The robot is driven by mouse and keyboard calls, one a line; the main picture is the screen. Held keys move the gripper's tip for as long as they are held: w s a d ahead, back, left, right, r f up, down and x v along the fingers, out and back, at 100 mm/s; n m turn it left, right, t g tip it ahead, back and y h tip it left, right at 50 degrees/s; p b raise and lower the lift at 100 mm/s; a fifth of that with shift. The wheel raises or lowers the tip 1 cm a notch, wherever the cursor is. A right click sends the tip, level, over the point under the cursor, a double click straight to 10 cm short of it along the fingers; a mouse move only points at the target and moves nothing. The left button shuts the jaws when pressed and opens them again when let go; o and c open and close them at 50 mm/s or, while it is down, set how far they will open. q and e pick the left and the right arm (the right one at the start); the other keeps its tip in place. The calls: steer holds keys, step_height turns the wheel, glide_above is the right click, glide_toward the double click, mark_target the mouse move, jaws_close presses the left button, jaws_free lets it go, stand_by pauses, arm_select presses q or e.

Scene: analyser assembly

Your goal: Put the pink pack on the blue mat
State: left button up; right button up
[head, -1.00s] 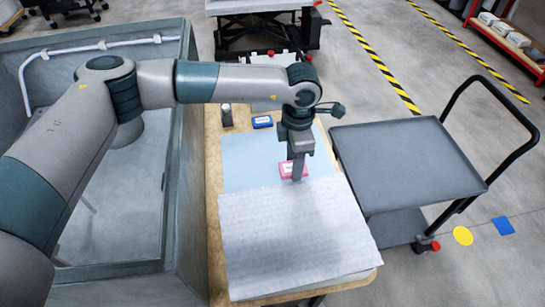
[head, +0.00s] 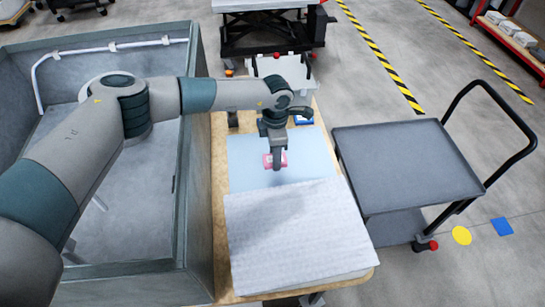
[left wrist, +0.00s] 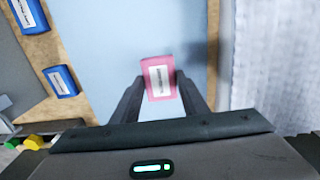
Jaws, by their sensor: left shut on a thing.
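The pink pack (head: 281,159) is between the fingers of my left gripper (head: 276,165), which is shut on it. In the left wrist view the pack (left wrist: 158,78) with its white label sits between the two dark fingertips (left wrist: 160,90). The light blue mat (head: 248,150) lies on the wooden table, and the pack is over it. The mat (left wrist: 120,30) also fills the middle of the left wrist view. I cannot tell how high the pack is above the mat. My right gripper is not in view.
A white padded stack (head: 295,235) covers the near part of the table. Blue packs (left wrist: 62,81) lie beside the mat; one shows behind the gripper (head: 303,120). A grey-walled bin (head: 190,200) stands left, a grey cart (head: 400,165) right.

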arm_select(q)
steer(key=shift+w+a+f, duration=0.4)
steer(key=shift+w, duration=0.1)
steer(key=shift+f, duration=0.1)
steer(key=shift+f+p, duration=0.35)
steer(key=shift+p, duration=0.1)
step_height(320, 180, down, 2)
steer(key=shift+f+p, duration=0.1)
steer(key=shift+p, duration=0.45)
steer(key=shift+f, duration=0.5)
